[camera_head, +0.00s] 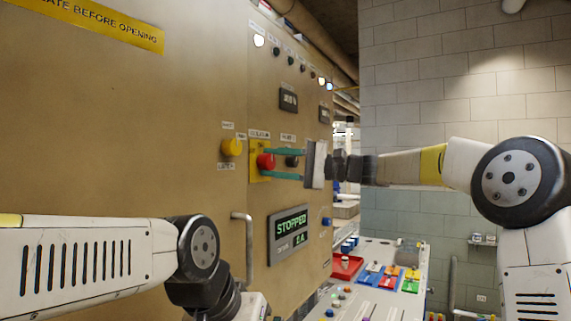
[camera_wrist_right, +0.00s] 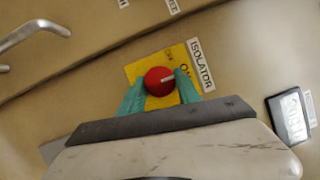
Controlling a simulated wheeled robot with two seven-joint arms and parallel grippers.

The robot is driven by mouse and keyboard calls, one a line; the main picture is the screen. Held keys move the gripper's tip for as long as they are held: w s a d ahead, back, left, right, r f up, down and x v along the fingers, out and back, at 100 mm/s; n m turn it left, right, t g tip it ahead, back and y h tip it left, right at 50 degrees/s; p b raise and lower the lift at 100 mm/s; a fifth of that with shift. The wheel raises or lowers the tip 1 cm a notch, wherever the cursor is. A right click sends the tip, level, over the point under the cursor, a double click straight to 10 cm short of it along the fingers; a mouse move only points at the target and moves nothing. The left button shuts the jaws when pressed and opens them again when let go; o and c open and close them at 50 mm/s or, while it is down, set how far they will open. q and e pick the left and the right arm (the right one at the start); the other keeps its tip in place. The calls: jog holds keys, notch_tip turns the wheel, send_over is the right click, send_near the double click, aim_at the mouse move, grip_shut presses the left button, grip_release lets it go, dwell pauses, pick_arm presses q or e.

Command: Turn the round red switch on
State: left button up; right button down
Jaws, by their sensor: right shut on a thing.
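The round red switch (camera_head: 265,161) sits on a yellow plate (camera_head: 256,175) on the tan cabinet front. In the wrist view the red switch (camera_wrist_right: 158,81) carries a short white mark that points right, between the plate's two small legends; the lower one reads ON. A label beside it (camera_wrist_right: 201,65) reads ISOLATOR. My right gripper (camera_head: 270,163) has its teal fingers on either side of the switch, shut on it. My left arm enters at the lower left and bends down; its gripper is not in view.
Below, a display (camera_head: 289,234) reads STOPPED. A metal handle (camera_head: 246,246) sticks out at lower left of it. A console (camera_head: 375,254) with coloured trays stands at the lower right.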

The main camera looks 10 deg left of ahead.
dwell(0.3)
jog(key=c, duration=0.9)
grip_release()
jog(key=shift+o, duration=0.2)
jog(key=d, duration=0.7)
jog(key=shift+w+d+f, duration=0.15)
jog(key=shift+d+f, duration=0.2)
jog(key=shift+d, duration=0.05)
jog(key=s+d+f+t+h, duration=0.3)
jog(key=s+f+h, duration=0.5)
jog(key=s+f, duration=0.45)
jog(key=s+d+f+n+t+h, duration=0.1)
jog(key=s+d+f+t+h, duration=0.1)
jog(key=s+d+f+h, duration=0.2)
jog(key=s+d+f+t+h, duration=0.1)
jog(key=s+d+f+h, duration=0.3)
jog(key=s+d+f, duration=0.4)
jog(key=d+f, duration=0.4)
jog(key=d, duration=0.3)
jog(key=shift+s+d+f+n+t+h, duration=0.15)
jog(key=shift+s+d+n+t+h, duration=0.15)
jog(key=shift+d+n+t+h, duration=0.1)
